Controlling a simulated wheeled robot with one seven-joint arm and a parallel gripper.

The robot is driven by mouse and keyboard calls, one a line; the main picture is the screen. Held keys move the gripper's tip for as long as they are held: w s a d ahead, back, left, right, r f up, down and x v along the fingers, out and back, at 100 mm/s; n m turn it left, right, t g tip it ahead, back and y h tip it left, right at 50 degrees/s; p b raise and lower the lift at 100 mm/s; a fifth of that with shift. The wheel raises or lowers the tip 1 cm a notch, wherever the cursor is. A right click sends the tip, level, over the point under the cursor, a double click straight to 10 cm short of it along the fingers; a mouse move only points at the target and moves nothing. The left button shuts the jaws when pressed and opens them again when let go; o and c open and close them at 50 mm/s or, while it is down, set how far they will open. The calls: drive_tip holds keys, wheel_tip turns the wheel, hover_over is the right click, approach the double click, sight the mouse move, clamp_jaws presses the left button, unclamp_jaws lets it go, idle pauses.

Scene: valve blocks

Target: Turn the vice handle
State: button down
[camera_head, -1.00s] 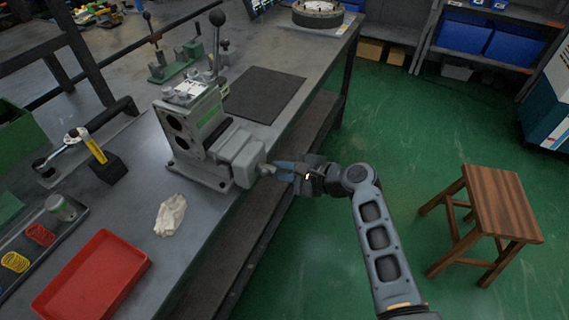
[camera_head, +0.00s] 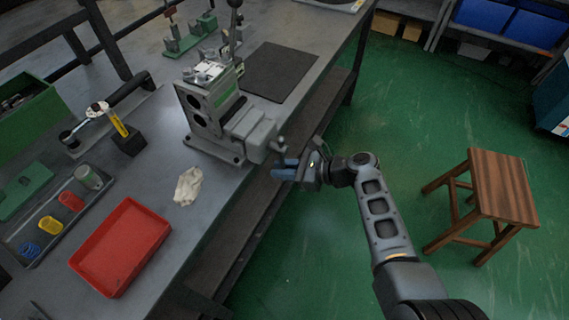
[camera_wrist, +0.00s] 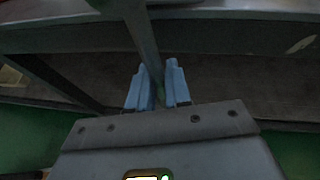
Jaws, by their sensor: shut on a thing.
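The grey vice (camera_head: 248,130) is at the right edge of the workbench, with a block with round bores (camera_head: 207,97) at its jaws. The vice's screw end (camera_head: 279,144) sticks out over the bench edge. My gripper (camera_head: 284,170) is just below and beside the screw end, off the bench. In the wrist view the grey handle bar (camera_wrist: 143,40) runs down between the two blue fingertips (camera_wrist: 157,85), and the jaws are shut on it. In the head view the handle is mostly hidden by my gripper.
A wooden stool (camera_head: 490,190) stands right on open green floor.

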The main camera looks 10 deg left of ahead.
drive_tip(key=shift+s+f, duration=0.1)
drive_tip(key=shift+s, duration=0.1)
idle(0.3)
drive_tip(key=c, duration=1.1)
unclamp_jaws()
drive_tip(key=shift+c, duration=0.2)
drive_tip(key=v, duration=0.7)
drive_tip(key=shift+d+p, duration=0.4)
